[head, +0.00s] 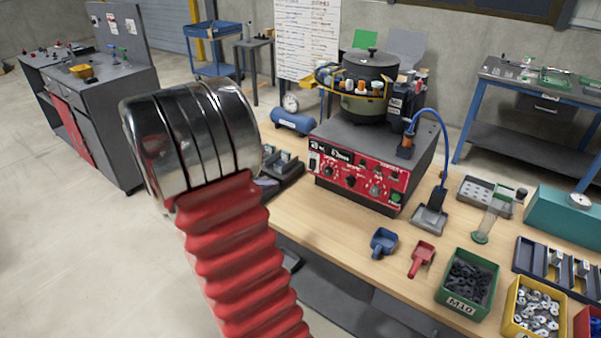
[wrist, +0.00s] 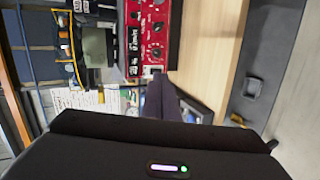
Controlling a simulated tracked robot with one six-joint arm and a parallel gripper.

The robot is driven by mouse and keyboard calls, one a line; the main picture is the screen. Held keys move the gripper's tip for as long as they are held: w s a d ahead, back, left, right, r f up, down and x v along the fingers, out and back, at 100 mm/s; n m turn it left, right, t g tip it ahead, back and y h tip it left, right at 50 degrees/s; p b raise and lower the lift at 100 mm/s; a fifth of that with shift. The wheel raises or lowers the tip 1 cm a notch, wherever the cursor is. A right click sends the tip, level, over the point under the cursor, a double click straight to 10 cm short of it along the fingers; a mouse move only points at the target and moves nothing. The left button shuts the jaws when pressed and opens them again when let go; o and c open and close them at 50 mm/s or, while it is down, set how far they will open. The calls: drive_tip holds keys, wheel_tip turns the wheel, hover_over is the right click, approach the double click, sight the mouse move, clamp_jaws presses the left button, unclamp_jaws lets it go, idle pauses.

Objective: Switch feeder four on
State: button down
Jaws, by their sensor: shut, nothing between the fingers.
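The feeder's red control panel (head: 358,180) is on the front of a dark grey base, with a lit display, several knobs and a rocker switch (head: 314,163) at its left end. A black bowl feeder (head: 367,72) stands on that base. In the wrist view the panel (wrist: 155,35) appears turned on its side. My gripper (wrist: 158,80) is shut and empty, its dark fingertips in line with the switch end of the panel. I cannot tell if they touch it. The switch's position is too small to read. My gripper is not clearly visible in the head view.
On the wooden bench are a blue scoop (head: 383,242), a red scoop (head: 421,258), a green bin (head: 467,281) and a yellow bin (head: 532,310). A blue cable (head: 443,135) arches at the feeder's right. A dark tray (head: 284,168) lies left of the panel.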

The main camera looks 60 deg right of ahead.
sight(311, 168)
drive_tip(key=w+d+f+n+t+h, duration=0.1)
drive_tip(key=w+d+f+n+h, duration=0.1)
drive_tip(key=d+f, duration=0.9)
drive_tip(key=shift+d+t+h, duration=0.3)
drive_tip(key=shift+d+h, duration=0.5)
drive_tip(key=shift+d, duration=0.1)
drive_tip(key=d, duration=0.4)
drive_tip(key=s+d+f, duration=0.1)
drive_tip(key=d, duration=0.4)
drive_tip(key=s+d, duration=0.1)
drive_tip(key=d, duration=0.3)
drive_tip(key=shift+s+d+f, duration=0.15)
drive_tip(key=shift+d+f, duration=0.15)
drive_tip(key=shift+f, duration=0.05)
drive_tip(key=shift+a, duration=0.1)
